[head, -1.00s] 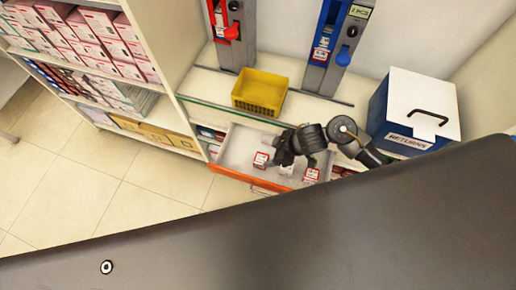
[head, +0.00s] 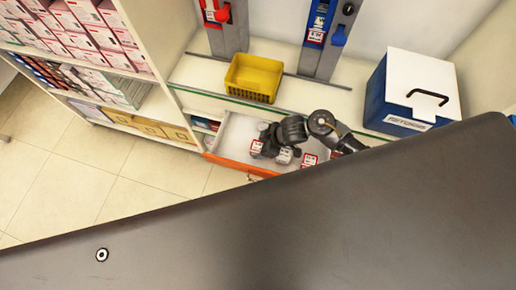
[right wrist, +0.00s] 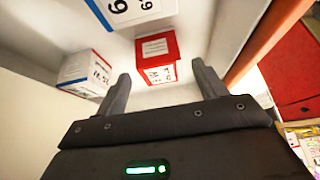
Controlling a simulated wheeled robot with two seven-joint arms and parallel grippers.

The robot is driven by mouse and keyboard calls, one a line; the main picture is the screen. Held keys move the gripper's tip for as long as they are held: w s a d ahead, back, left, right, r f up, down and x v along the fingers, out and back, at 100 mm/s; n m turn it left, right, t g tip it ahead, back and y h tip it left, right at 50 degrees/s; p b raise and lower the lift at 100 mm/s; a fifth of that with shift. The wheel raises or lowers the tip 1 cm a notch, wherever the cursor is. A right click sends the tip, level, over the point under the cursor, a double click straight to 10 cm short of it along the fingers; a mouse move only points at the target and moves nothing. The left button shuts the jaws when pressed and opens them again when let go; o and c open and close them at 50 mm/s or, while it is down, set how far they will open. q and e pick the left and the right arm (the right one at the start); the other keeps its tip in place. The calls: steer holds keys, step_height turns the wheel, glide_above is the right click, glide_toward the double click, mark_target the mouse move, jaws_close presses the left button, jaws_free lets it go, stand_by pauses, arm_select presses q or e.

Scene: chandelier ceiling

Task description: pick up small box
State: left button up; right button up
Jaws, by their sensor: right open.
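Several small boxes stand in an open drawer (head: 232,133) with a white inside and an orange front. My right gripper (head: 265,142) is over the drawer, close to the leftmost small box (head: 256,148). In the right wrist view, my right gripper (right wrist: 160,78) is open, and a red and white small box (right wrist: 156,58) shows between its fingertips, not gripped. A blue and white box (right wrist: 130,10) is beyond it, and a white box with red and blue edges (right wrist: 86,72) is at left. In the head view, another small box (head: 309,160) stands at right. My left gripper is not in view.
A yellow basket (head: 252,78) sits on the white counter above the drawer. A blue box with a white lid (head: 410,90) stands at right. Shelves of cartons (head: 80,50) are at left. A large grey surface covers the lower head view.

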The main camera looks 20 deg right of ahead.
mark_target(260, 147)
steer(key=x, duration=0.3)
steer(key=shift+s+f, duration=0.1)
steer(key=shift+f, duration=0.1)
steer(key=c, duration=1.1)
steer(key=shift+o, duration=0.2)
steer(key=shift+r, duration=0.15)
